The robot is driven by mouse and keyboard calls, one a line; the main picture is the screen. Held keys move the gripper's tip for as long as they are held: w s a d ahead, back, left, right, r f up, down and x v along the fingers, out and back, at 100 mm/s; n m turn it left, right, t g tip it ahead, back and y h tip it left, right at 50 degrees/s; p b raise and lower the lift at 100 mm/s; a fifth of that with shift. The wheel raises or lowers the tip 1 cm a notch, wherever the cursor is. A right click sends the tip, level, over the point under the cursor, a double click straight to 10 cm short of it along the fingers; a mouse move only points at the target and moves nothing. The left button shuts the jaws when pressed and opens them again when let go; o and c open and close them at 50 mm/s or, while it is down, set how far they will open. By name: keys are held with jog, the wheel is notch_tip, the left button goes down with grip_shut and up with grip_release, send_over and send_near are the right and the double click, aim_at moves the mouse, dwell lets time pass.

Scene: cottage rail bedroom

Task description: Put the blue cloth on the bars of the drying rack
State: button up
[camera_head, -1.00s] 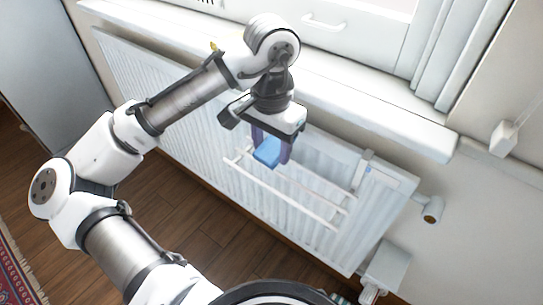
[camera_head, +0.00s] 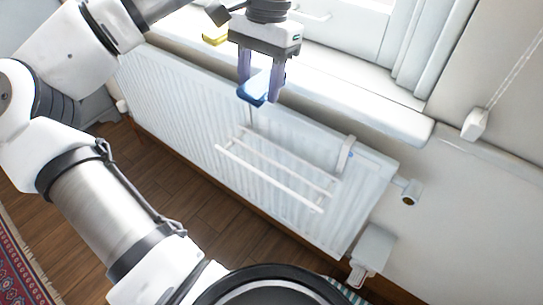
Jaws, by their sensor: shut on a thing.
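My gripper (camera_head: 261,83) points down in front of the window sill, its two purple-grey fingers shut on the blue cloth (camera_head: 254,92). The cloth looks small and folded, and it is held above the drying rack, apart from its bars. The drying rack (camera_head: 268,180) has white bars and hangs on the front of the radiator. Its right hook (camera_head: 345,153) shows over the radiator top; its left end lies below the gripper and cloth.
The white ribbed radiator (camera_head: 180,97) runs under the window sill (camera_head: 385,112). A yellow thing (camera_head: 215,36) lies on the sill, left of my gripper. A valve (camera_head: 411,192) sticks out at the radiator's right end. Wooden floor (camera_head: 190,205) is open in front.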

jog(key=w+d+b+x, duration=0.1)
jog(key=x, duration=0.8)
jog(key=w+d+b+x, duration=0.1)
jog(key=w+x, duration=0.1)
jog(key=x, duration=0.7)
jog(key=shift+f+b, duration=0.35)
jog(key=shift+f, duration=0.15)
jog(key=shift+w+d, duration=0.1)
jog(key=o, duration=1)
jog(key=shift+f, duration=0.15)
jog(key=shift+o, duration=0.2)
jog(key=p+v, duration=0.2)
jog(key=v, duration=1)
